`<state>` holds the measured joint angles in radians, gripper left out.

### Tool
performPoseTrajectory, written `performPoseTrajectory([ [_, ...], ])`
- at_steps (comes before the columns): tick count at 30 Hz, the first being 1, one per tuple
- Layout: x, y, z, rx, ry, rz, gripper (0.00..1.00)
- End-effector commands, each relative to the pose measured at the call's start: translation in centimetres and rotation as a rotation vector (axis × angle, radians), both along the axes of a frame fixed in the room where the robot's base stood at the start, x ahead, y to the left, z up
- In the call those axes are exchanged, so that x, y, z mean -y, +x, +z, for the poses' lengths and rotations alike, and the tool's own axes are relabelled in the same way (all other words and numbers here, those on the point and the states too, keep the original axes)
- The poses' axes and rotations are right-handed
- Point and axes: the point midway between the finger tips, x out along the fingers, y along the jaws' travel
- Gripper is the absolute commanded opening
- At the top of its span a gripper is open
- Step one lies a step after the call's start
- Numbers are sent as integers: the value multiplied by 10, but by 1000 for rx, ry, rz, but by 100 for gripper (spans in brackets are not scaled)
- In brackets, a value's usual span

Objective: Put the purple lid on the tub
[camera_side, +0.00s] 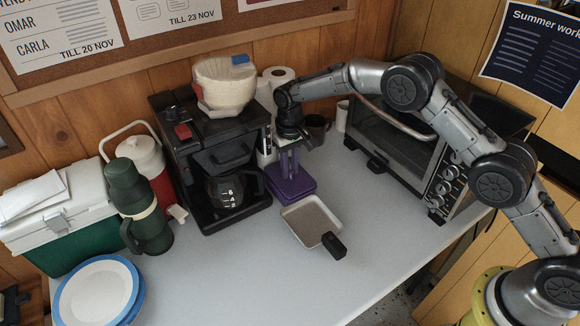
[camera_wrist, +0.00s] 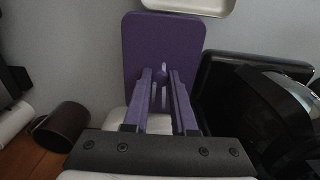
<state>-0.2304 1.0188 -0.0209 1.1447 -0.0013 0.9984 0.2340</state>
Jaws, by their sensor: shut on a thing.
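The purple lid (camera_side: 291,184) is a flat rounded rectangle at the middle back of the table, just right of the coffee maker. It also fills the upper middle of the wrist view (camera_wrist: 142,45). My gripper (camera_side: 289,168) points down over it, and its fingers (camera_wrist: 161,88) are shut on the small raised grip at the lid's middle. The lid looks level. I cannot make out the tub clearly. What lies under the lid is hidden, so I cannot tell whether the lid touches anything below.
The black coffee maker (camera_side: 213,150) stands close on the left. A shallow pale pan (camera_side: 308,218) with a black handle lies just in front. The toaster oven (camera_side: 405,150) is right. A dark mug (camera_side: 317,127) stands behind. The front of the table (camera_side: 260,280) is clear.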

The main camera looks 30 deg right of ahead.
Motion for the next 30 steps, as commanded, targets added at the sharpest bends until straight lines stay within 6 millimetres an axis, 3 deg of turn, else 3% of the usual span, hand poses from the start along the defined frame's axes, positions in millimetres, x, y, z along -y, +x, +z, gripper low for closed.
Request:
performPoseTrajectory([
  [7, 0, 0, 0, 0, 0, 0, 0],
  [8, 0, 0, 0, 0, 0, 0, 30],
  [13, 0, 0, 0, 0, 0, 0, 60],
  [19, 0, 0, 0, 0, 0, 0, 60],
  [24, 0, 0, 0, -1, 0, 0, 89],
  [30, 0, 0, 0, -1, 0, 0, 90],
])
